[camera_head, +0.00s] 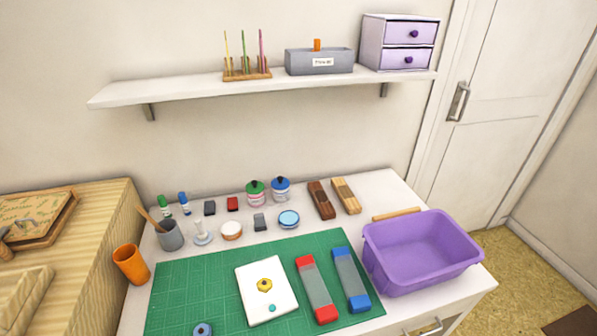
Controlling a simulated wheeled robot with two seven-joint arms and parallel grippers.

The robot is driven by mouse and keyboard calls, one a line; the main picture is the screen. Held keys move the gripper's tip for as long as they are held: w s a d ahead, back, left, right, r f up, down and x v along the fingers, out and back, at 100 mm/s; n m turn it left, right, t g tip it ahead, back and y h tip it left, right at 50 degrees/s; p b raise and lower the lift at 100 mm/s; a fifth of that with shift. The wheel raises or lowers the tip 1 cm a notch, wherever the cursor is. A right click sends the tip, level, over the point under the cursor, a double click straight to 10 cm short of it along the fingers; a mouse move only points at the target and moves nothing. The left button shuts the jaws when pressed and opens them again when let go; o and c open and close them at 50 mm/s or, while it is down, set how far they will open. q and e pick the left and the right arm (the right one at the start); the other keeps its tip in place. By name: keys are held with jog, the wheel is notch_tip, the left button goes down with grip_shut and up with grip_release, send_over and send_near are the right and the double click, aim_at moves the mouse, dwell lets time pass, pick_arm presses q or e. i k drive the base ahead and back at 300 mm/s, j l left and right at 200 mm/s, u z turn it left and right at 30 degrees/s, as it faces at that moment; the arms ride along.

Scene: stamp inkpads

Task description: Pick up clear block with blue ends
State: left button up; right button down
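The clear block with blue ends (349,279) lies flat on the green cutting mat (190,288), near its right edge. Its middle is see-through grey and both ends are blue. A similar block with red ends (316,288) lies just to its left, with a narrow gap between them. Both blocks slant slightly from upper left to lower right. The purple tub (371,262) stands close to the right of the blue-ended block. Neither of my grippers is in view.
A white sheet (252,291) with small stamps lies left of the blocks. Ink bottles (281,189), small pads and wooden pieces (347,195) line the back of the white table. An orange cup (130,264) stands at the left. A shelf (190,89) hangs above.

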aim_at(358, 300)
jog(key=l+u, duration=0.1)
jog(key=l, duration=0.35)
jog(key=k+l+u, duration=0.15)
jog(key=l, duration=0.3)
jog(key=l+u, duration=0.1)
jog(key=l, duration=0.35)
jog(key=k+l+u, duration=0.15)
jog(key=l, duration=0.3)
jog(key=l+u, duration=0.1)
jog(key=l, duration=0.35)
